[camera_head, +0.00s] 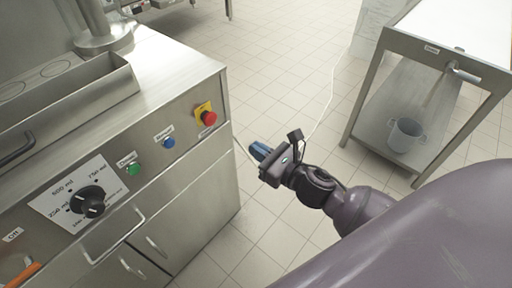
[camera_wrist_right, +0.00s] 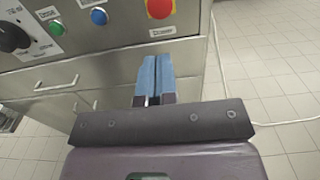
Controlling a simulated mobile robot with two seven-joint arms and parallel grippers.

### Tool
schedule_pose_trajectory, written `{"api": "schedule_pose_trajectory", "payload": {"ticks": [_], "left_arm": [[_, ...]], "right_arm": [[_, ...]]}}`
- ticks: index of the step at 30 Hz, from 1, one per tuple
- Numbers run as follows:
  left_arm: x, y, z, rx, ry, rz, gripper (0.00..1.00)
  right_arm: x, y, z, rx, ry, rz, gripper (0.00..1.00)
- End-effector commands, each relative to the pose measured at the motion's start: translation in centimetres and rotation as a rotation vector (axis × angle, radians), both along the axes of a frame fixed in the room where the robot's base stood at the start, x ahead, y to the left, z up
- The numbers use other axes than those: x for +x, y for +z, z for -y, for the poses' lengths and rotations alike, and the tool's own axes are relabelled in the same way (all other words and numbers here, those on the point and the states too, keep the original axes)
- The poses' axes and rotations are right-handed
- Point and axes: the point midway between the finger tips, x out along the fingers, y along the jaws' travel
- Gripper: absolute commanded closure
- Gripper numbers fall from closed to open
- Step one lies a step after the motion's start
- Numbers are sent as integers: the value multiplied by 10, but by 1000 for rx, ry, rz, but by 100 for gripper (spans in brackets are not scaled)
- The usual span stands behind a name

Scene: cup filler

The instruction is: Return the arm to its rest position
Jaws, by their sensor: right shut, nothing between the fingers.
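My right gripper (camera_head: 260,150) is at the middle of the head view, to the right of the steel cabinet's front corner. Its blue fingers are shut together and empty, as the right wrist view (camera_wrist_right: 154,72) also shows. In that view the fingertips show in front of the cabinet (camera_wrist_right: 100,72), below the red button. I cannot tell the gap to the cabinet. My right arm (camera_head: 340,200) reaches in from the lower right over the floor. My left gripper is not in view.
The cabinet panel carries a red emergency button (camera_head: 208,117), a blue button (camera_head: 169,142), a green button (camera_head: 134,169) and a black dial (camera_head: 88,202). A steel table (camera_head: 450,55) with a bucket (camera_head: 404,134) on its lower shelf stands at right. Tiled floor (camera_head: 285,75) lies open between.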

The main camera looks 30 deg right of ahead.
Motion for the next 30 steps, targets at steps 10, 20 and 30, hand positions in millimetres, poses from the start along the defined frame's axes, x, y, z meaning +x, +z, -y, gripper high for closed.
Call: {"api": "schedule_pose_trajectory", "payload": {"ticks": [10, 20, 30], "left_arm": [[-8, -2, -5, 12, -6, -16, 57], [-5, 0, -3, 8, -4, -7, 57], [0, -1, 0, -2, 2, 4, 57]], "right_arm": [[0, 0, 0, 2, 0, -1, 100], [2, -3, 4, 365, -30, -148, 100], [2, -13, 16, 1143, -144, -435, 100]]}}
